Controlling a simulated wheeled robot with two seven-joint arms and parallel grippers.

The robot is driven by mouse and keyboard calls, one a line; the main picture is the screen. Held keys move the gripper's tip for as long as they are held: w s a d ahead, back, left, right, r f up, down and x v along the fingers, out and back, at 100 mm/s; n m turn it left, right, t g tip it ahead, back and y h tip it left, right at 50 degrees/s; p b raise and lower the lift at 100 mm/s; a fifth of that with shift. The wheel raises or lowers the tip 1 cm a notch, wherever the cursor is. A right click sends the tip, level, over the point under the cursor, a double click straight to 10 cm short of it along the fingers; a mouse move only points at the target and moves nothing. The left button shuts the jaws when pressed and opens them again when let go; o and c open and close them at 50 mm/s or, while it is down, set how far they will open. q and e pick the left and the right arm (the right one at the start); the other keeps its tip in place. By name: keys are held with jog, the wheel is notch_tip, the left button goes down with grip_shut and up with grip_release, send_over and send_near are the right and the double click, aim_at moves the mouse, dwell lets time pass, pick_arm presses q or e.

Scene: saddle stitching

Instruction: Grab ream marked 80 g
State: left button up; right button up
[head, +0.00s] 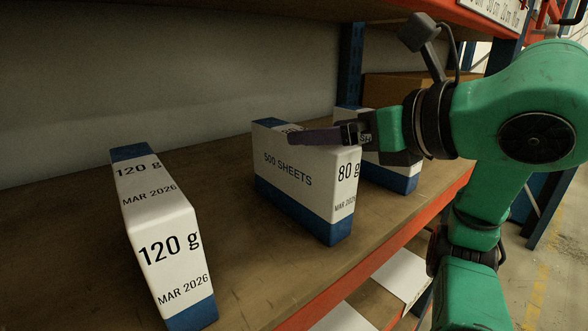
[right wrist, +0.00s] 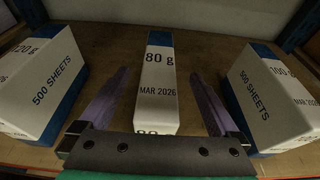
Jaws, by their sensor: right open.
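The ream marked 80 g (head: 300,185) stands upright on the shelf in the middle of the head view. It is white with blue ends and reads 500 SHEETS on its side. In the right wrist view the 80 g ream (right wrist: 157,85) lies between my right gripper's two purple fingers (right wrist: 158,75), with a gap on each side. The gripper is open. In the head view my right gripper (head: 300,137) reaches in from the right over the ream's upper part; one finger shows along its near side and the other is hidden. My left gripper is out of view.
A ream marked 120 g (head: 165,235) stands to the left, also in the wrist view (right wrist: 45,90). A ream marked 100 g (right wrist: 268,95) stands to the right, partly hidden behind my gripper in the head view (head: 395,177). The orange shelf edge (head: 390,250) runs along the front.

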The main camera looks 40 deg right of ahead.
jog(key=p+x, duration=0.1)
jog(key=x, duration=0.3)
jog(key=shift+a, duration=0.1)
jog(key=shift+w+f, duration=0.2)
jog(key=shift+w, duration=0.05)
grip_shut()
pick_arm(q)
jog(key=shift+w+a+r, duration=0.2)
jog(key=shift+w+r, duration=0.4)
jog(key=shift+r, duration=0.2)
pick_arm(e)
jog(key=shift+r, duration=0.15)
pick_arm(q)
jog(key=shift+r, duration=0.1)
pick_arm(e)
jog(key=shift+r, duration=0.15)
